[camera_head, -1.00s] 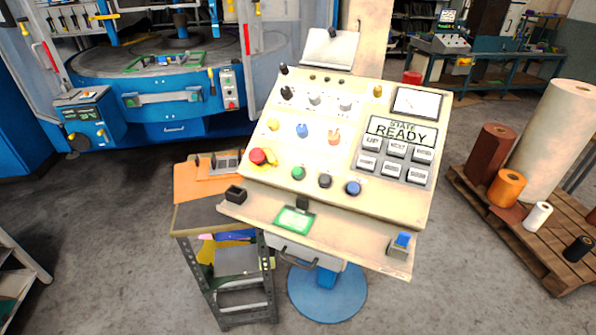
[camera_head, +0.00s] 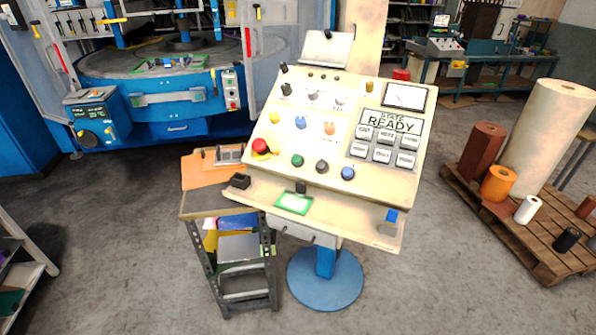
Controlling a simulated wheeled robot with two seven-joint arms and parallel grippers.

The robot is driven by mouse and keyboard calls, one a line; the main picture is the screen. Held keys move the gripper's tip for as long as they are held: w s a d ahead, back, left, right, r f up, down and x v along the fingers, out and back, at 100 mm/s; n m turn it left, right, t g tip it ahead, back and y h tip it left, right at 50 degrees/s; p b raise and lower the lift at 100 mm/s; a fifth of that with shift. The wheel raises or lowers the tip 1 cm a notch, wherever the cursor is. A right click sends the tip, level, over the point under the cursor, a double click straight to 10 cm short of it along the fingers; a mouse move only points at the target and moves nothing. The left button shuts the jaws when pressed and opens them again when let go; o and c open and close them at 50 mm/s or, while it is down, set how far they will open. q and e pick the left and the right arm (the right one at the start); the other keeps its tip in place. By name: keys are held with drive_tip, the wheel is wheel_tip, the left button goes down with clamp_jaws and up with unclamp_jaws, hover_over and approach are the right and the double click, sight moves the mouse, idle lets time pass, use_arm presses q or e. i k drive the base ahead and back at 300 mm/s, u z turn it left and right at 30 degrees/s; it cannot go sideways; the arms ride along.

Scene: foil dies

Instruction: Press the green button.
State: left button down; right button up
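The green button (camera_head: 297,160) is a small round knob on the sloped cream control panel (camera_head: 400,187). It sits in the lower row, left of a black knob (camera_head: 322,167) and a blue button (camera_head: 347,173). A red mushroom button (camera_head: 260,146) is to its left. Nothing covers the green button. Neither of my grippers shows in the head view.
A small shelf cart (camera_head: 205,203) stands against the panel's left side. The panel rests on a round blue base (camera_head: 325,280). A pallet (camera_head: 520,236) with foil rolls is at right. Open grey floor lies in front.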

sight(297, 159)
drive_tip(key=k, duration=0.2)
drive_tip(key=z, duration=1.85)
drive_tip(key=i, duration=2.75)
drive_tip(key=u, duration=3.3)
drive_tip(key=i, duration=0.5)
drive_tip(key=z, duration=0.1)
